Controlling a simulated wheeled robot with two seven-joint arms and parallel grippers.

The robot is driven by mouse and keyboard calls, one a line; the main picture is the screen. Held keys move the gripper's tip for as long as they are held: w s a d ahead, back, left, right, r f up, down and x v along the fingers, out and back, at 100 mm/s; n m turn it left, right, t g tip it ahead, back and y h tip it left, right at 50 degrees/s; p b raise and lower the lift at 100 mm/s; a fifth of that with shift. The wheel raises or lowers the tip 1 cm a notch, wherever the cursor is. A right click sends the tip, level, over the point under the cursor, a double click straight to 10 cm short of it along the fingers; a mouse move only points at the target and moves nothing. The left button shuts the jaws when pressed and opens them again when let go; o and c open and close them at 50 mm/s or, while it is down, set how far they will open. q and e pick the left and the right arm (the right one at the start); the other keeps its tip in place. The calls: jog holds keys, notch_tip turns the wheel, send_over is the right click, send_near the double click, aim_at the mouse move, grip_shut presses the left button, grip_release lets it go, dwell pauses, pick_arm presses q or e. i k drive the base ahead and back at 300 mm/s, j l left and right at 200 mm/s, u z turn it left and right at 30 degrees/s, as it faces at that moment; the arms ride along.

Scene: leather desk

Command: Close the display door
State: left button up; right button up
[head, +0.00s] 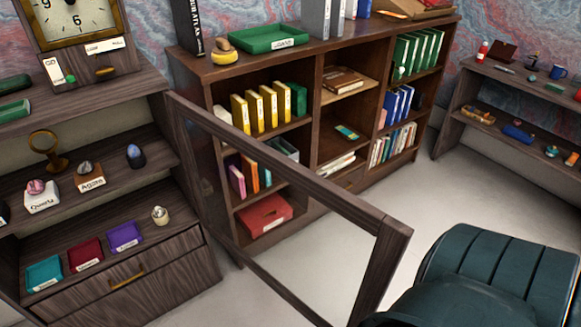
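The display door (303,174) is a dark wooden frame with a clear pane. It stands wide open, swung out from the right side of the display cabinet (150,296) at left. Its free end (388,262) reaches toward the lower right, near the green chair. The cabinet's open shelves hold labelled stones and small coloured trays. The lower part of the door is cut off by the picture's bottom edge. Neither of my grippers shows in the head view.
A green leather chair (490,275) stands at lower right, close to the door's free end. A bookcase (318,105) with books and boxes stands behind the door. A low shelf (500,85) is at far right. Pale floor (475,180) lies clear between them.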

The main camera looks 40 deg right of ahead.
aim_at(394, 236)
jog(key=k+l+u, duration=0.35)
jog(key=k+l, duration=0.3)
jog(key=l+u, duration=0.15)
jog(key=l, duration=0.45)
jog(key=k+l+u, duration=0.15)
jog(key=l, duration=0.45)
jog(key=i+l, duration=0.15)
jog(key=l, duration=0.2)
jog(key=i+l+u, duration=0.1)
jog(key=l, duration=0.25)
jog(key=i+l, duration=0.15)
jog(key=l, duration=0.2)
jog(key=k+l+u, duration=0.1)
jog(key=k+u, duration=0.15)
jog(key=k, duration=1)
